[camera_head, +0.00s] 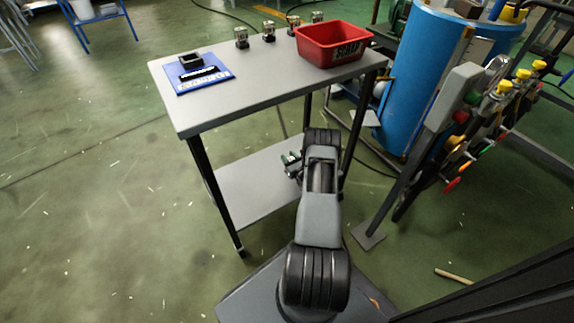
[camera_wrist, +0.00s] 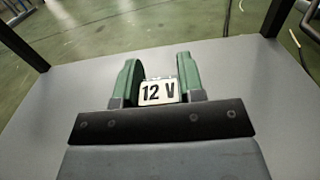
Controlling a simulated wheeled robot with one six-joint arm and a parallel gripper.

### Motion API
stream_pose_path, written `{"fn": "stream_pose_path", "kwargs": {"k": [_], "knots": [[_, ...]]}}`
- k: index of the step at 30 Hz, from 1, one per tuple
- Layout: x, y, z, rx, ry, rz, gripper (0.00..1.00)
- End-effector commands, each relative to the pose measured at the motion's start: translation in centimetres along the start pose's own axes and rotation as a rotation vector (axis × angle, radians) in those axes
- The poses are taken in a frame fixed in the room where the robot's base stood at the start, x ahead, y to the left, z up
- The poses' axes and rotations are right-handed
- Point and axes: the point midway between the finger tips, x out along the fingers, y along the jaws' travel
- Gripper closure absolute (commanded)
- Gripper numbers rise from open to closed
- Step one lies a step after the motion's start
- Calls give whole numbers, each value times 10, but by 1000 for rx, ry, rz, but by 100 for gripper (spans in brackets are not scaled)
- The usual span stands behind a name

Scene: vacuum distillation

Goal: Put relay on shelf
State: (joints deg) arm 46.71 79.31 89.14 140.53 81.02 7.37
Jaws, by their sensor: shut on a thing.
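The relay (camera_wrist: 158,91), with a white face marked "12 V", sits between the two green fingers of my gripper (camera_wrist: 160,80) in the wrist view. My gripper is shut on it. In the head view my gripper (camera_head: 291,162) is over the lower shelf (camera_head: 245,192) of the grey cart, below the tabletop, and the relay is too small to make out there. The shelf also fills much of the wrist view (camera_wrist: 235,75) as a bare grey surface under and around the gripper. I cannot tell whether the relay touches the shelf.
The cart's tabletop (camera_head: 225,100) carries a blue mat (camera_head: 210,83) with a black part, several small relays (camera_head: 241,38) and a red bin (camera_head: 318,60). Dark cart legs (camera_head: 351,130) flank my arm. A blue tank (camera_head: 428,70) and a valve rack stand right.

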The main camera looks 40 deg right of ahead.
Motion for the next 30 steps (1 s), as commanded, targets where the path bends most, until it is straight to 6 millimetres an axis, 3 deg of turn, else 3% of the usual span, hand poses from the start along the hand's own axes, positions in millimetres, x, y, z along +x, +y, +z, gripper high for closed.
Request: {"fn": "stream_pose_path", "kwargs": {"k": [9, 22, 23, 30], "knots": [[6, 3, -38, 0, 0, 0, 88], [6, 3, -42, 0, -1, 0, 88], [6, 3, -41, 0, 0, 0, 62], [6, 3, -41, 0, 0, 0, 40]]}}
